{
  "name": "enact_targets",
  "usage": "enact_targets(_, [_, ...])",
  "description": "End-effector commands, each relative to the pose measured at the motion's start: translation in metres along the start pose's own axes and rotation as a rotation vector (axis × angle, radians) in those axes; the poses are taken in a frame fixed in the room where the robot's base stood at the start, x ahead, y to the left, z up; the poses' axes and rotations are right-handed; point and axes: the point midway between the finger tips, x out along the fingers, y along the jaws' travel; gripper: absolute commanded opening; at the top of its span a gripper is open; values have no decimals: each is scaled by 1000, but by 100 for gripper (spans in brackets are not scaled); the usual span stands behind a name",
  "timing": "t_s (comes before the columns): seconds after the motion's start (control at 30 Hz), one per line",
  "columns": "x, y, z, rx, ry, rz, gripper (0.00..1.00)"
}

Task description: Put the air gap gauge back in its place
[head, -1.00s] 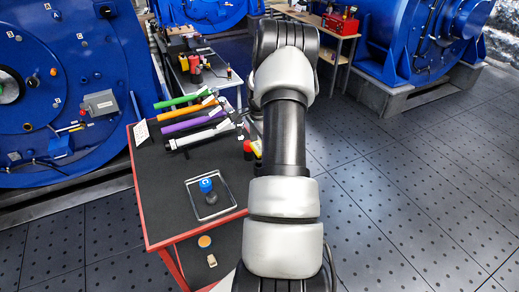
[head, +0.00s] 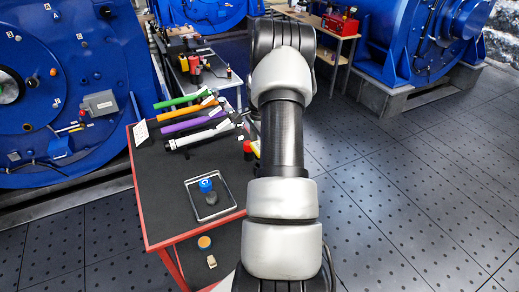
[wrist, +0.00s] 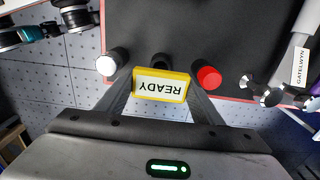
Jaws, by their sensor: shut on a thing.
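My gripper (wrist: 161,92) is shut on a yellow block (wrist: 161,74) in the wrist view. The block has a white face reading READY, upside down in the picture. I cannot tell for sure that it is the air gap gauge. It is held above the edge region of a dark table top (wrist: 225,30). A black cylinder with a white end (wrist: 107,64) is at its left and one with a red end (wrist: 207,77) at its right. In the head view my arm hides the gripper and most of what it holds.
The red-edged dark table (head: 162,215) bears green (head: 180,101), orange (head: 188,111), purple (head: 190,124) and white (head: 195,139) bars. Large blue machines stand around. The floor at right is open.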

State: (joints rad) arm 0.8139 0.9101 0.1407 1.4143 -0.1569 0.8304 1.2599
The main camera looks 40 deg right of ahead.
Motion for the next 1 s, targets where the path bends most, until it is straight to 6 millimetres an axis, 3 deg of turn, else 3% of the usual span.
enact_targets(1.0, [15, 0, 0, 0, 0, 0, 25])
